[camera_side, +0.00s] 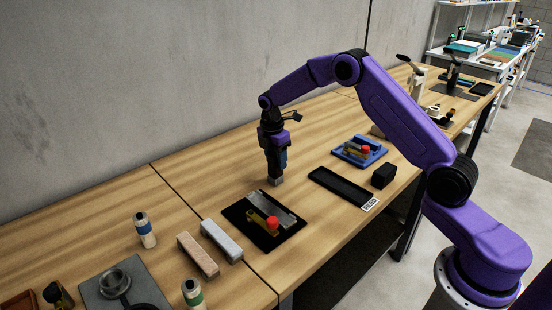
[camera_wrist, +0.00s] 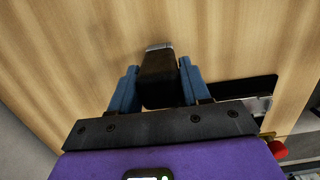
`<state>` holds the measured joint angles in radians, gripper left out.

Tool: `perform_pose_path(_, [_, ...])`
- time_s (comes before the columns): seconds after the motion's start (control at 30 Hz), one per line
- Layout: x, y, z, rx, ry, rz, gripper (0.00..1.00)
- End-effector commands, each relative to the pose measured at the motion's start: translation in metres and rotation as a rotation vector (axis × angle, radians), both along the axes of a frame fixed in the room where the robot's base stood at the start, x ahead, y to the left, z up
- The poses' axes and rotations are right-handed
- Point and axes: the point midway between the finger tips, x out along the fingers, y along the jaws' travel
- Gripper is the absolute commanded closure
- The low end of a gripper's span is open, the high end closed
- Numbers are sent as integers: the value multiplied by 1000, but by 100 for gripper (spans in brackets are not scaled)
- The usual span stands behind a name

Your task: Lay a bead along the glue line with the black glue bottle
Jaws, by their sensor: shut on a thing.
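My gripper (camera_wrist: 157,85) points down over the bare tabletop and is shut on a black, block-like thing (camera_wrist: 158,85) with a pale grey end. Its grey end also shows in the side view (camera_side: 277,181), at or just above the wood; contact is unclear. I cannot tell whether this is the black glue bottle, and no other black glue bottle is recognisable. I cannot make out a glue line. A black fixture (camera_side: 288,234) with a metal plate, a yellow part and a red knob lies in front of my gripper; its edge shows in the wrist view (camera_wrist: 262,86).
At front left are a pinkish bar (camera_side: 198,256), a grey bar (camera_side: 222,241), a blue-banded bottle (camera_side: 145,230) and a green-banded one (camera_side: 193,293). Wood behind is clear.

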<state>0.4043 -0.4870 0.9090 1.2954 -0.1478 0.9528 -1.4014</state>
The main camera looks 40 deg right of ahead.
Motion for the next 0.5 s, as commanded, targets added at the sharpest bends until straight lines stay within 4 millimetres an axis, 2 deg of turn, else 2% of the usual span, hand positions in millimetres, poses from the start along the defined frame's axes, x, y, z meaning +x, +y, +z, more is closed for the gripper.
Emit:
perform_pose_path(0.17, [1,0,2,0,-2,0,87])
perform_pose_path(0.5, [1,0,25,0,-4,-1,87])
